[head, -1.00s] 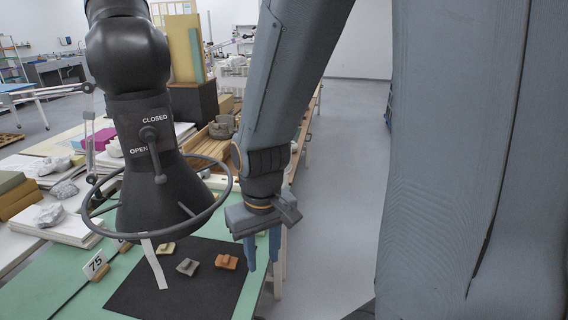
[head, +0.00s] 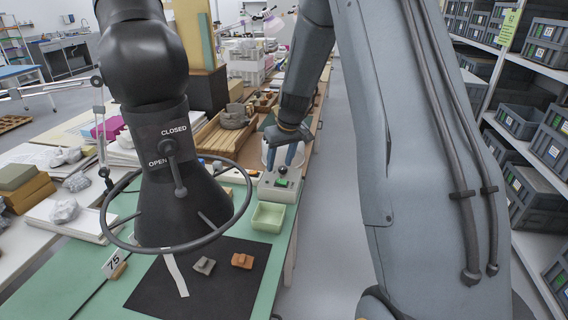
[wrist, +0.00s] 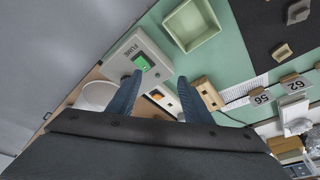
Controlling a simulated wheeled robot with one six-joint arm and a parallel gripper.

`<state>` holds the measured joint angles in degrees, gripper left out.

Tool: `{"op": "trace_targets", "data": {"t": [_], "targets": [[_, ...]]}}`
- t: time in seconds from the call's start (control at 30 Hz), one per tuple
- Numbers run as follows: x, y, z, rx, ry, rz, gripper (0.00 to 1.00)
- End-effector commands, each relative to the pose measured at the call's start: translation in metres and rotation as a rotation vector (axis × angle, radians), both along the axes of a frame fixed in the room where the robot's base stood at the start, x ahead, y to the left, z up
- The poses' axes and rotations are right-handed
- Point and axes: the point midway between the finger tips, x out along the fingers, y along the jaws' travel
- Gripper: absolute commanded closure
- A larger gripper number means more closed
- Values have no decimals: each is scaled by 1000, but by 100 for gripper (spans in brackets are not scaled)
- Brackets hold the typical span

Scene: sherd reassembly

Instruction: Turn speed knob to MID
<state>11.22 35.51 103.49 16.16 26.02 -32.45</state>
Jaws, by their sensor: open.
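A pale control box (head: 278,188) with a green switch stands at the right edge of the green table, beyond a light green tray. In the wrist view, the box (wrist: 126,52) shows its lit green switch (wrist: 142,62) and lettering that seems to read FUME. I cannot make out a speed knob or its setting. My gripper (head: 284,158) is above the box's far end, fingers pointing down and apart. In the wrist view, my gripper (wrist: 162,92) has nothing between its fingertips; a pale surface with an orange patch shows beyond them. Contact with the box cannot be told.
A light green tray (head: 268,217) is in front of the box. A black mat (head: 225,290) holds a grey sherd (head: 204,265) and an orange sherd (head: 242,261). A dark fume hood (head: 175,205) with a ring hangs at left. Shelves with grey crates (head: 522,118) stand right.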

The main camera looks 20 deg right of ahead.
Motion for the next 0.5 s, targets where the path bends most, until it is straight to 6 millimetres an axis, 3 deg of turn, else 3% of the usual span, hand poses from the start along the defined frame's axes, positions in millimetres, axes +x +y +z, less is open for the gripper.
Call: {"op": "trace_targets", "data": {"t": [0.1,0.2,0.33,0.5], "targets": [[44,-31,-16,-2,-38,18,54],[68,-50,-25,-6,-65,35,54],[87,-64,-33,-10,-88,48,54],[95,-69,-41,-13,-94,56,54]]}}
